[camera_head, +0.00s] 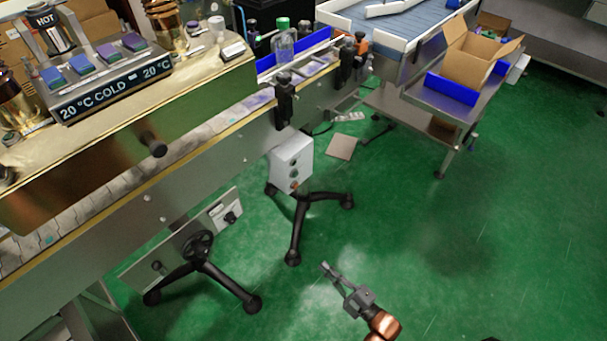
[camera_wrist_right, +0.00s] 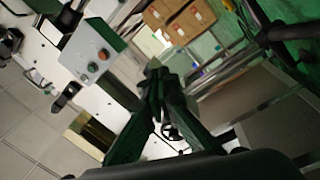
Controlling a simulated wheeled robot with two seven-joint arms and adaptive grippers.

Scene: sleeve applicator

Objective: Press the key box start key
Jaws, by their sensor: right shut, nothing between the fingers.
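The key box (camera_head: 289,165) is a pale grey box on the side of the conveyor machine, above a black-footed stand. Its front face has small round keys, with a reddish one (camera_head: 294,185) lowest. In the right wrist view, the key box (camera_wrist_right: 90,52) shows tilted at upper left, with a red key (camera_wrist_right: 103,54) and a green-looking key (camera_wrist_right: 92,67). My right gripper (camera_head: 325,267) is shut and empty, below and right of the box, apart from it. Its closed fingers (camera_wrist_right: 153,75) show in the wrist view. My left gripper is not in view.
The conveyor machine (camera_head: 120,205) runs diagonally across the left. Its black stand legs (camera_head: 297,230) spread on the green floor. A handwheel (camera_head: 197,246) juts out at lower left. A steel table with an open cardboard box (camera_head: 470,55) stands upper right. The floor at right is clear.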

